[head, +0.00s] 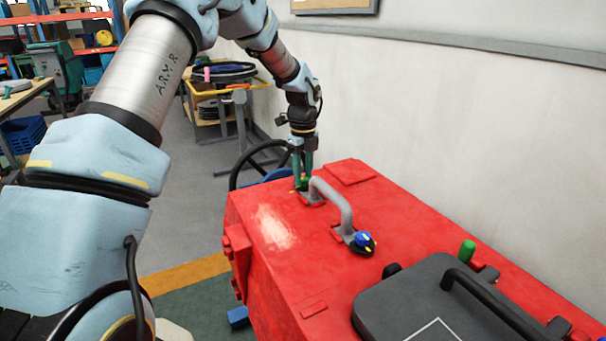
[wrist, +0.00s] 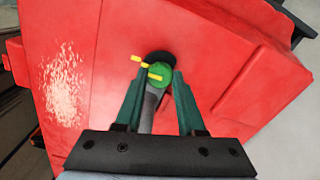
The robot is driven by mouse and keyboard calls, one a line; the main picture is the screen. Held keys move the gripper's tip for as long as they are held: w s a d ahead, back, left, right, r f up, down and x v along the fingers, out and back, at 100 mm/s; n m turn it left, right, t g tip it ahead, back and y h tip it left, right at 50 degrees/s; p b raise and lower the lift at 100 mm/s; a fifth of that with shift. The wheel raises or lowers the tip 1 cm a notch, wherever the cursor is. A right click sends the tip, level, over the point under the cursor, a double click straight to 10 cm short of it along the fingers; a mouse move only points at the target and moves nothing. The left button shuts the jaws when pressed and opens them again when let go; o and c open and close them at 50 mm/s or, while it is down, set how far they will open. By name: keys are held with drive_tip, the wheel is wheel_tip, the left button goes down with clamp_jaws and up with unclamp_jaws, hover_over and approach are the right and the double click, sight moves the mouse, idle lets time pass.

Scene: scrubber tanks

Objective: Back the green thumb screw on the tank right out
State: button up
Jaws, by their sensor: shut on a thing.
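The red tank (head: 330,262) fills the lower right of the head view, and its top (wrist: 225,45) fills most of the wrist view. The green thumb screw (wrist: 160,74), with yellow marks on it, sits at a dark round base on the tank top. It also shows in the head view (head: 303,184), partly hidden by my fingers, near the far end of the grey handle. My gripper (head: 303,172) points down over it. In the wrist view its two green fingers (wrist: 160,82) are shut on the screw from both sides. Whether the thread is still engaged is hidden.
A grey handle (head: 334,200) arches beside the screw. A blue knob (head: 364,239) is at its near end. A dark lid (head: 425,300) with a black handle and a green peg (head: 467,250) are nearer. A white wall (head: 450,110) stands behind the tank.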

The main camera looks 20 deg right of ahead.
clamp_jaws()
drive_tip(key=shift+n, duration=0.3)
